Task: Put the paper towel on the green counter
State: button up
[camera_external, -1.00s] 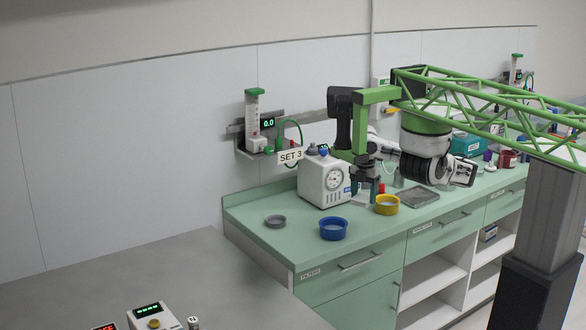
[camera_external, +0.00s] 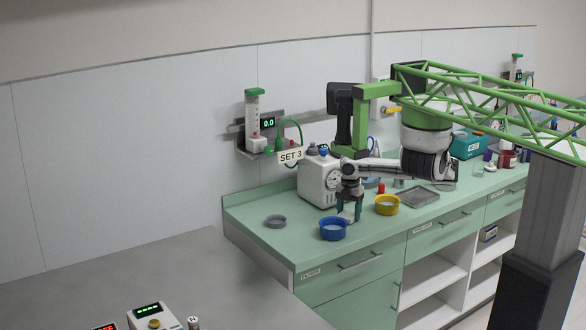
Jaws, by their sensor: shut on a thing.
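My gripper (camera_external: 349,208) points down over the green counter (camera_external: 290,254), between the blue bowl and the yellow bowl. It is shut on a small pale piece, the paper towel (camera_external: 347,213). The fingers cover much of the towel, so its full shape is hard to see. The fingertips are low, close to the counter top; I cannot tell whether the towel touches it.
The blue bowl (camera_external: 333,229) is just left of my gripper and the yellow bowl (camera_external: 387,205) to its right. A white machine with a dial (camera_external: 318,181) stands behind. A grey dish (camera_external: 275,221) and a grey tray (camera_external: 418,197) are also on the counter.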

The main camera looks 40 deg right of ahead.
aim_at(349, 213)
jog(key=shift+f, duration=0.15)
jog(key=o, duration=1)
notch_tip(349, 213, up, 12)
jog(key=shift+r, duration=0.15)
dwell(0.3)
